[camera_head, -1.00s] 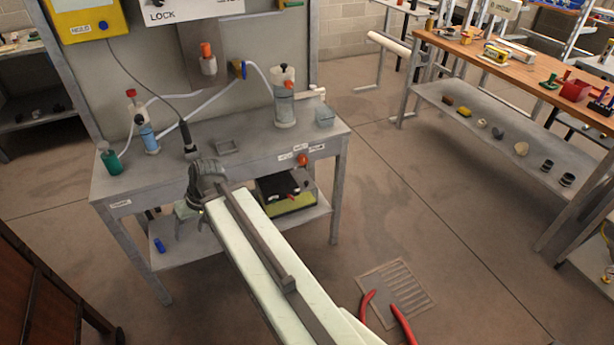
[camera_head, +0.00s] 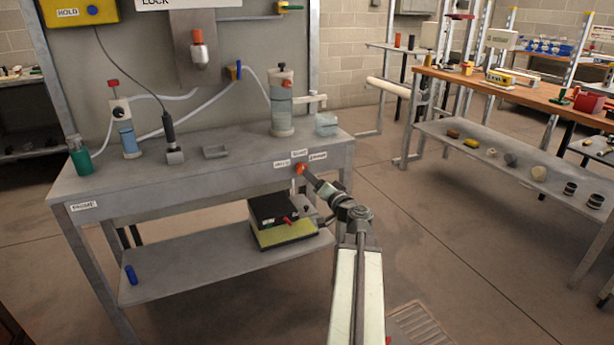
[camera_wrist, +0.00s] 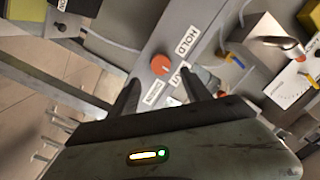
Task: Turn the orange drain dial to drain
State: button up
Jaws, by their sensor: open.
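The orange drain dial (camera_head: 299,169) is on the front edge of the grey bench, at its right part, with small white labels around it. In the wrist view the dial (camera_wrist: 160,64) is a round orange knob ahead of and between my fingertips. A HOLD label (camera_wrist: 187,40) is beside it, with two more labels nearer my fingers, hard to read. My gripper (camera_head: 309,177) is open and empty, right at the dial in the head view. The wrist view shows its fingers (camera_wrist: 160,82) apart; contact with the dial cannot be told. The dial's pointing direction is unclear.
The grey bench (camera_head: 130,190) carries a clear cylinder (camera_head: 282,105), a green bottle (camera_head: 80,157), a small tray (camera_head: 215,152) and a glass box (camera_head: 326,124). A black and yellow-green stack (camera_head: 282,222) sits on the shelf below.

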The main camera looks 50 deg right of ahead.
aim_at(302, 169)
jog(key=x, duration=0.7)
jog(key=shift+f, duration=0.1)
jog(key=shift+c, duration=0.4)
